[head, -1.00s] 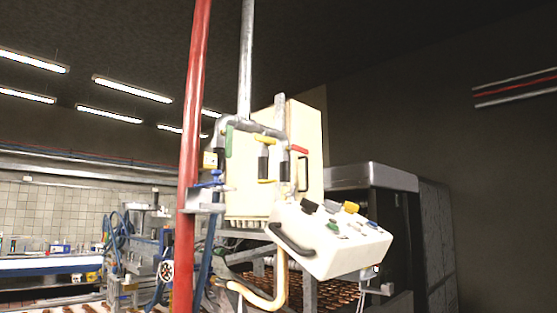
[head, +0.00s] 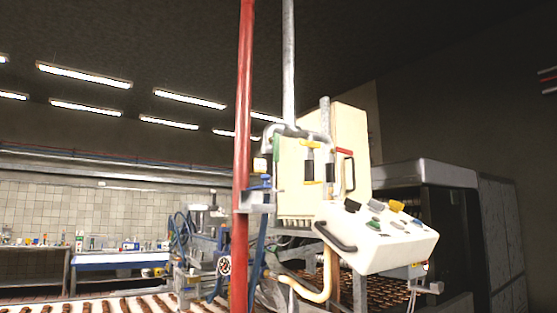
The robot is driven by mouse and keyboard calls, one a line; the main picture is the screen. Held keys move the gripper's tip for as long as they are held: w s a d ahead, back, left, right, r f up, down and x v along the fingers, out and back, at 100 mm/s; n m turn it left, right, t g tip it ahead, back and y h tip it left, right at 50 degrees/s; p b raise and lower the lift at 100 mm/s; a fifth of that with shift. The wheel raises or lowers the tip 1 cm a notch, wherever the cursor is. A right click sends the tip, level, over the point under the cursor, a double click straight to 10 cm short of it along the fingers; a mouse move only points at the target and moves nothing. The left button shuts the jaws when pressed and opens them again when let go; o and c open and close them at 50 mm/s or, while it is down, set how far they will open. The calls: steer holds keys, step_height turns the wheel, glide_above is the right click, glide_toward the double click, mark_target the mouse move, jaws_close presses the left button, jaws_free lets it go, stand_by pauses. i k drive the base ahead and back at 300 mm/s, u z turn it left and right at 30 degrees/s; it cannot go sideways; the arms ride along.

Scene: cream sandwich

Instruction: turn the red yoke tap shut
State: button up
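The red yoke tap (head: 344,151) is a small red lever on the right side of a grey branched pipe yoke (head: 292,131), in front of a cream cabinet (head: 349,125). The lever looks roughly level, sticking out to the right. It is small, so its exact angle is hard to tell. A green lever (head: 276,168) hangs upright on the left of the yoke, and yellow parts (head: 310,144) show at its middle. My gripper is not in view.
A red vertical pole (head: 242,150) stands left of the yoke. A cream control box (head: 376,238) with coloured knobs and a black handle juts out below right. A conveyor with brown pieces (head: 120,306) runs at lower left. A dark machine (head: 450,230) stands right.

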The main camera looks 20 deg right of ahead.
mark_target(338, 149)
steer(key=u, duration=0.15)
steer(key=k, duration=0.95)
steer(key=z, duration=0.6)
steer(key=i, duration=0.6)
steer(key=z, duration=0.05)
